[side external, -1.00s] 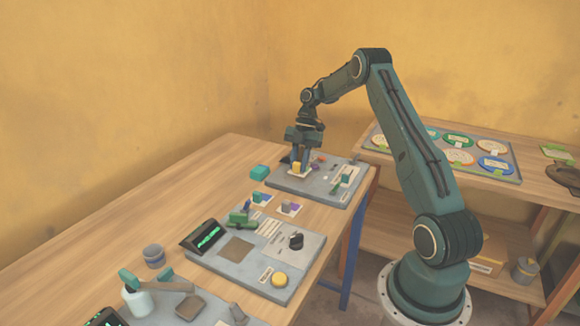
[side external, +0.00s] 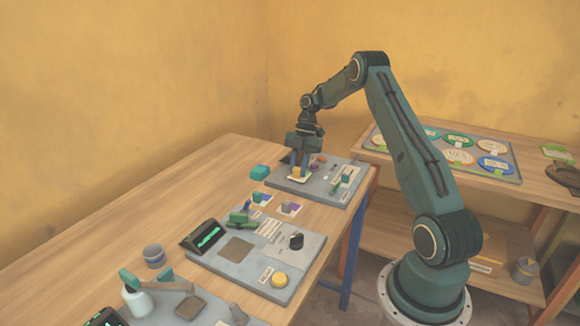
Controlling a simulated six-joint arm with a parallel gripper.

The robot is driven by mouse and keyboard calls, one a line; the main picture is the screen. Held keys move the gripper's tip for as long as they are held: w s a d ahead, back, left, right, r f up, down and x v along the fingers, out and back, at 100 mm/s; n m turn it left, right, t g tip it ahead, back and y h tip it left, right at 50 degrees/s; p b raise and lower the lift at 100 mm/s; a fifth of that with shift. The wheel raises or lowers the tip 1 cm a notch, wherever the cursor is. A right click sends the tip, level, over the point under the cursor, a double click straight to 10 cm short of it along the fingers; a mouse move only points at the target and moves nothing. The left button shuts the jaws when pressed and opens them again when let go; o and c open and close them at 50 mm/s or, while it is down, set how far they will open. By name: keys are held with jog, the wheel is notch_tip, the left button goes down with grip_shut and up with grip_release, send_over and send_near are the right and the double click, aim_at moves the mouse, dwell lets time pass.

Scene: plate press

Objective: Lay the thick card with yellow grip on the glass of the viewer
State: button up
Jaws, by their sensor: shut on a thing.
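The thick card (side external: 301,180) is pale, with a yellow grip (side external: 295,172) standing up from it. My gripper (side external: 299,166) points straight down and is shut on the yellow grip. The card lies flat at or just above the grey panel (side external: 325,192) at the far end of the table, which appears to be the viewer. The viewer's glass cannot be made out; the card and my gripper cover that part. I cannot tell whether the card touches the surface.
A teal block (side external: 260,172) sits left of the panel. A second grey station (side external: 262,250) has a green display and yellow button. A side shelf holds round plates (side external: 457,157).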

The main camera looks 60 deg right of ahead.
jog(key=shift+f, duration=0.65)
dwell(0.9)
jog(key=o, duration=1)
jog(key=shift+o, duration=0.2)
jog(key=shift+r, duration=0.15)
jog(key=shift+v, duration=2.5)
jog(key=shift+w+d+r, duration=0.15)
jog(key=shift+d+r, duration=0.1)
jog(key=shift+r, duration=0.3)
jog(key=shift+d+r, duration=0.2)
jog(key=shift+r, duration=0.25)
